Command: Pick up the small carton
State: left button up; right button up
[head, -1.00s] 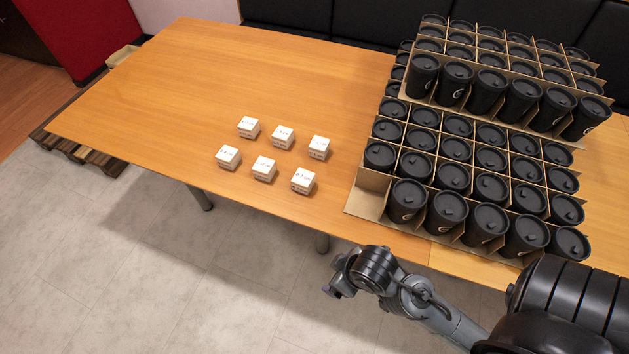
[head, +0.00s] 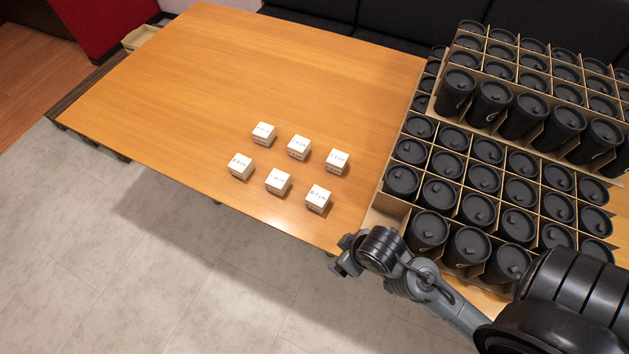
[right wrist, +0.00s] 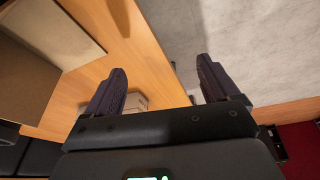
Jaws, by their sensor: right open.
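Several small white cartons with dark print stand on the wooden table in two rows, apart from one another. The back row holds cartons at left (head: 264,134), middle (head: 299,147) and right (head: 337,161); the front row holds cartons at left (head: 239,166), middle (head: 278,181) and right (head: 318,198). My right gripper (head: 345,259) is at the table's front edge, nearest the front right carton and apart from it. In the right wrist view its fingers (right wrist: 160,74) are spread and empty; a carton (right wrist: 135,101) shows partly behind one finger. My left gripper is out of view.
Stacked cardboard dividers full of black lidded cups (head: 470,210) stand on the right of the table, close to my right arm. The table (head: 200,90) is bare left of and behind the cartons. Grey floor (head: 150,270) lies in front.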

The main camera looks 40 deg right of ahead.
jog(key=w+p, duration=0.1)
jog(key=w+r+m+p, duration=0.1)
jog(key=w, duration=0.1)
jog(key=shift+d, duration=0.15)
jog(key=a+m+p, duration=0.2)
jog(key=m+g+h+p, duration=0.2)
jog(key=m+h+p, duration=0.2)
jog(key=m+p, duration=0.8)
send_near(317, 197)
jog(key=f+m, duration=0.1)
pick_arm(q)
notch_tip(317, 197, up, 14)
jog(key=b, duration=0.2)
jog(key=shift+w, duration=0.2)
pick_arm(e)
jog(key=shift+d+x, duration=0.2)
jog(key=shift+x, duration=5.05)
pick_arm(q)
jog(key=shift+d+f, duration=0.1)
pick_arm(e)
jog(key=shift+r, duration=0.1)
jog(key=c, duration=1.1)
